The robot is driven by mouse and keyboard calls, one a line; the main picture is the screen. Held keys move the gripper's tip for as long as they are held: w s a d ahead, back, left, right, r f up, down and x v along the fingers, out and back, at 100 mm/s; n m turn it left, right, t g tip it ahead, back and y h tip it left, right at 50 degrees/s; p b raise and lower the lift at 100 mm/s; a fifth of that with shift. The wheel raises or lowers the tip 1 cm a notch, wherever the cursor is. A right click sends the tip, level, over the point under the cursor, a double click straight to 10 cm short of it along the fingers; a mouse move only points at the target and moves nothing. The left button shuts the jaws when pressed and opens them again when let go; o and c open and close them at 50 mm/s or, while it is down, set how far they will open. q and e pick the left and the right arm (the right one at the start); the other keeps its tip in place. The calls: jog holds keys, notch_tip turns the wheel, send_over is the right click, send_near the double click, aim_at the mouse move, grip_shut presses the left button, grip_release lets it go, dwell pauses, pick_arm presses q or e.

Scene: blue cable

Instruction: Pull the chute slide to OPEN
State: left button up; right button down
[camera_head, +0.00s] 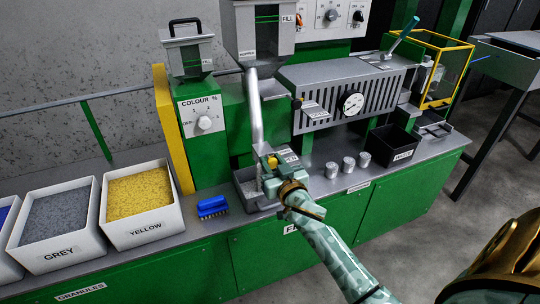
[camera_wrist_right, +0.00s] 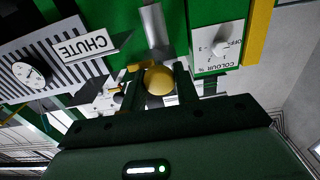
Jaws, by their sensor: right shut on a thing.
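My right gripper (camera_head: 270,166) reaches in from the lower right in the head view. It is shut on a yellow knob (camera_wrist_right: 160,80), which sits between the two dark fingers in the right wrist view. I take this knob for the chute slide's handle. A little yellow also shows at the fingers in the head view. A silver chute pipe (camera_head: 255,108) runs down from the hopper (camera_head: 264,32) to just above the knob. Small white labels (camera_head: 288,156) lie beside the gripper, too small to read. A CHUTE sign (camera_wrist_right: 86,44) shows in the wrist view. My left gripper is out of view.
A grey tray (camera_head: 247,174) stands below the gripper. A blue brush (camera_head: 212,207) lies to its left, with yellow (camera_head: 143,203) and grey (camera_head: 58,217) granule bins farther left. Several metal cups (camera_head: 348,164) and a black bin (camera_head: 392,146) stand to the right.

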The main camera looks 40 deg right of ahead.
jog(key=c, duration=1.2)
grip_release()
jog(key=shift+s+f, duration=0.1)
jog(key=shift+f, duration=0.05)
jog(key=shift+c, duration=0.2)
jog(key=shift+o, duration=0.6)
jog(key=shift+s, duration=0.1)
jog(key=shift+s+a, duration=0.15)
jog(key=shift+s, duration=0.2)
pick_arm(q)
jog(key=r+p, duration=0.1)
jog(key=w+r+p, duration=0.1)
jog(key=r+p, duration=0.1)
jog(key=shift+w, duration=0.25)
pick_arm(e)
jog(key=v, duration=1.5)
jog(key=shift+s, duration=0.35)
